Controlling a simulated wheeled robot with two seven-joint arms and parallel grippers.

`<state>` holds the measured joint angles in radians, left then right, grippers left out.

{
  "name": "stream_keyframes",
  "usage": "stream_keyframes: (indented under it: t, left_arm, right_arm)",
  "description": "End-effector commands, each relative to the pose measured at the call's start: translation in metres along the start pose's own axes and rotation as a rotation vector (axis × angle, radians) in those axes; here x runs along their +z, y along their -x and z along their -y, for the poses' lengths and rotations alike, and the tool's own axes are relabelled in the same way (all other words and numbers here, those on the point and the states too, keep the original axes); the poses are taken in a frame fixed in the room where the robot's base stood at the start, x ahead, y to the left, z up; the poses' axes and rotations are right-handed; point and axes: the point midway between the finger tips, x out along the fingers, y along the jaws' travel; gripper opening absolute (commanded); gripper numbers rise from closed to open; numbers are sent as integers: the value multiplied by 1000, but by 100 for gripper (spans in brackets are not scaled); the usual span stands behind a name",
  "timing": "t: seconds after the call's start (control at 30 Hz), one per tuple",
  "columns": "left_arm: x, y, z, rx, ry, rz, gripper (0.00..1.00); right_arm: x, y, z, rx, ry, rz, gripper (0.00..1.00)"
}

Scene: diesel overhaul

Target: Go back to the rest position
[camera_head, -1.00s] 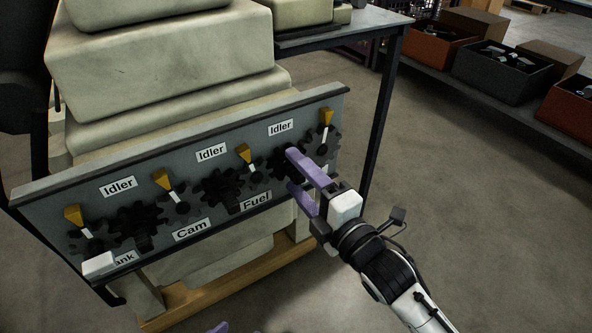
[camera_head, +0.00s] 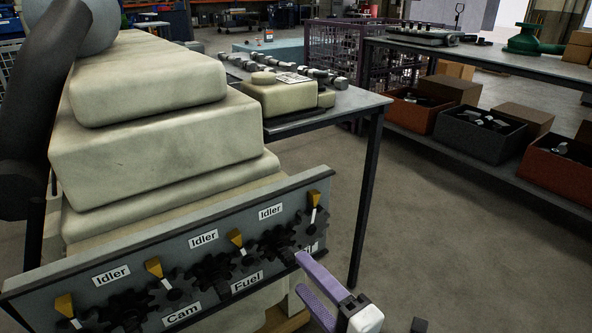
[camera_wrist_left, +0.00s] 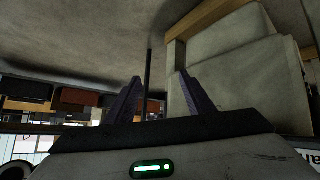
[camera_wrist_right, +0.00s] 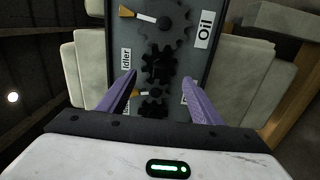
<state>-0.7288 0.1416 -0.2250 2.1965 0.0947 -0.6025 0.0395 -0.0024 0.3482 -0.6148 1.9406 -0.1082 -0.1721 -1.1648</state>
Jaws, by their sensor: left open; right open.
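My right gripper (camera_head: 318,281) is open and empty in front of the right end of the gear panel (camera_head: 225,216). In the head view the panel carries several dark gears, yellow-tipped pointers (camera_head: 236,238) and white labels.
The pale engine body (camera_head: 160,135) rises behind the panel. A metal table (camera_head: 355,105) with parts stands behind it. At right, a shelf holds open bins (camera_head: 480,135) and cardboard boxes (camera_head: 525,118). Bare floor (camera_head: 440,240) lies right of the panel.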

Motion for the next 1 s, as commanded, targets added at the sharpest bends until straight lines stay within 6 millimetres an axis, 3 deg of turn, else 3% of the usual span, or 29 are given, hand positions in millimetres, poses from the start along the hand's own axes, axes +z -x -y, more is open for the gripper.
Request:
stream_keyframes:
  t: [0.17,0.3,0.4,0.7,0.77,0.8,1.0]
  left_arm:
    - [4,-1,2,-5,-3,0,48]
    - [8,-3,5,-12,-8,-1,48]
    - [11,-4,6,-16,-11,-2,48]
    - [17,-5,10,-25,-18,-3,48]
    - [12,-1,10,-27,-20,-3,48]
    - [4,6,8,-29,-23,0,48]
    - [-13,23,7,-40,-36,19,48]
  right_arm:
    - [6,31,43,-99,-361,98,59]
    - [12,84,100,-203,-853,284,59]
    - [14,121,132,-245,-1131,418,59]
    - [4,220,195,-272,-1696,789,59]
    - [3,233,195,-265,-1763,843,59]
    - [4,229,183,-266,-1749,835,59]
    - [6,231,158,-282,-1725,850,59]
